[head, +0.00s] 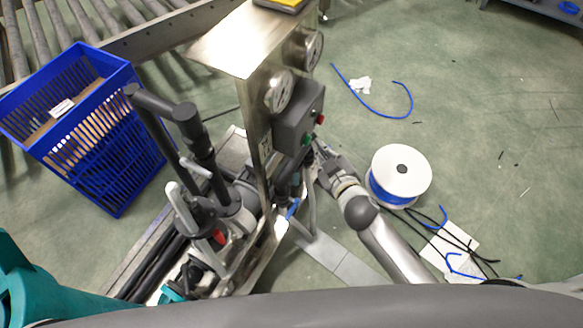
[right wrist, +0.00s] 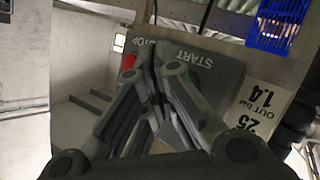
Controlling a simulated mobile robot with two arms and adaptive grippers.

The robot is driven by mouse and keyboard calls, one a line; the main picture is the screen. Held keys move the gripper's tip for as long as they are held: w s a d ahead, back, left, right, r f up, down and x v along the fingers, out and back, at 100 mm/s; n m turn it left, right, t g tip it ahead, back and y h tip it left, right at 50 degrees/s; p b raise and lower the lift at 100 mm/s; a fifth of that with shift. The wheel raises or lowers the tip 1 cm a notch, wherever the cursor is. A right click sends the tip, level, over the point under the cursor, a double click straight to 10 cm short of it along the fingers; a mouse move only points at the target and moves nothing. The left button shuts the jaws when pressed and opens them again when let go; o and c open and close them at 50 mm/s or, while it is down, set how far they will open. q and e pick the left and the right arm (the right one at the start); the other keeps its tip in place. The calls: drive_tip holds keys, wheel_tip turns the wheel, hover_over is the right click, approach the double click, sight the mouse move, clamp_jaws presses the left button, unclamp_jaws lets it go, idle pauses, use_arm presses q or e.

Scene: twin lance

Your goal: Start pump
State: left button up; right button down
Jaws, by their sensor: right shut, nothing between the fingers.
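The pump skid (head: 215,215) stands in the middle of the head view with a steel panel (head: 235,45) at its top. A grey control box (head: 297,118) on its right side has a green button (head: 307,140) and a red button (head: 320,119). My right gripper (head: 320,152) is shut and empty, close to the box beside the green button. In the right wrist view the box (right wrist: 225,75) bears START and STOP labels. A red button (right wrist: 128,62) shows under STOP. My fingers hide the area under START; contact cannot be told. My left gripper is not in view.
Two gauges (head: 280,92) sit above the box. A blue crate (head: 85,130) stands at left before a roller conveyor (head: 35,40). A spool of blue line (head: 401,172) and loose cables (head: 465,245) lie on the floor at right. Open green floor extends beyond.

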drive_tip(key=shift+a, duration=0.1)
idle(0.6)
drive_tip(key=shift+w+a, duration=0.25)
drive_tip(key=shift+a, duration=0.05)
drive_tip(key=shift+r, duration=0.1)
drive_tip(key=shift+s+d+p, duration=0.25)
drive_tip(key=shift+d+p, duration=0.1)
drive_tip(key=s+d+p, duration=0.1)
drive_tip(key=s+d, duration=0.2)
drive_tip(key=d, duration=0.2)
drive_tip(key=shift+s+p, duration=0.2)
drive_tip(key=shift+p, duration=0.15)
idle(0.6)
